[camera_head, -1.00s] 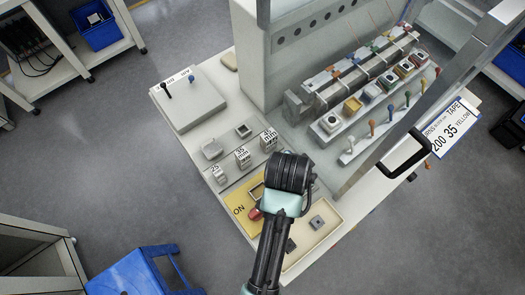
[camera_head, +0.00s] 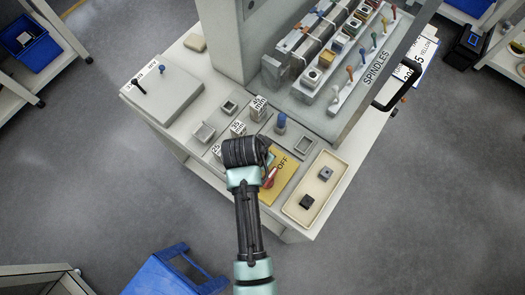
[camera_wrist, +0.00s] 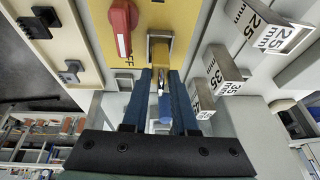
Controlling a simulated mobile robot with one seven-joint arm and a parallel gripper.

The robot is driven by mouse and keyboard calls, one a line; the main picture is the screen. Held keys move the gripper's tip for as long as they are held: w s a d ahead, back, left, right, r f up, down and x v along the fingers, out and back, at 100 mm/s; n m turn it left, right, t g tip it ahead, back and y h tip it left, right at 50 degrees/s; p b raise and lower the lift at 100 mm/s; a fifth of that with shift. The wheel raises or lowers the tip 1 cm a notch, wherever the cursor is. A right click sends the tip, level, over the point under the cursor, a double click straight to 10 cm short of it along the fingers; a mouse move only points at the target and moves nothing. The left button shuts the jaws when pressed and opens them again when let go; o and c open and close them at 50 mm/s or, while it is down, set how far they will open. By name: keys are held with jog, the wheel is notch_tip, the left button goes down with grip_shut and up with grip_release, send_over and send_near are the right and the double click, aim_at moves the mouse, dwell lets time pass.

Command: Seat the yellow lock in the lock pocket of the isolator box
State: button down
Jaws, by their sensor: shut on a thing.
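The isolator box (camera_head: 277,190) is a yellow panel on the bench front, with a red handle (camera_head: 269,178) and an OFF label. In the wrist view, the red handle (camera_wrist: 122,28) is left of a grey-rimmed pocket (camera_wrist: 160,34) in the yellow panel. My gripper (camera_wrist: 161,74) is shut on the yellow lock (camera_wrist: 160,52), which sits between the fingertips at that pocket. How deep the lock sits, and whether it touches the rim, I cannot tell. In the head view, my wrist hides the fingertips and the lock.
Right of the isolator box, a cream tray (camera_head: 318,190) holds a black block (camera_head: 306,202) and a grey block (camera_head: 326,174). Labelled mm blocks (camera_head: 238,128) stand behind my gripper. A blue knob (camera_head: 281,123) rises close by. A blue stool (camera_head: 175,272) stands on the floor.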

jog(key=shift+f, duration=0.7)
jog(key=shift+f, duration=0.2)
jog(key=c, duration=0.7)
grip_release()
